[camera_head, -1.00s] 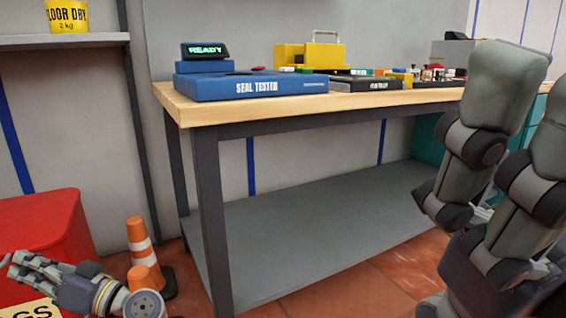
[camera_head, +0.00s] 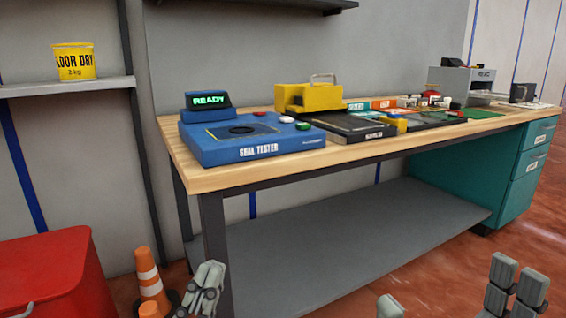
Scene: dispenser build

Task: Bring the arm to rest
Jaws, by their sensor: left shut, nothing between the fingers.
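My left gripper (camera_head: 204,289) is low in the head view, in front of the near leg of the workbench and just right of the traffic cone. It is shut and empty, with its fingers together, clear of the bench top. My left arm behind it is mostly out of view. Grey finger ends of my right gripper (camera_head: 452,288) rise from the bottom edge at the right, one apart from two others. They look spread open with nothing between them. The rest of the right arm is cut off.
The workbench (camera_head: 190,180) carries a blue seal tester (camera_head: 255,138) reading READY, a yellow device (camera_head: 310,95) and dark trays. A red bin (camera_head: 50,265) and traffic cone (camera_head: 148,272) stand at the left. A teal drawer unit (camera_head: 475,180) is under the bench's right end.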

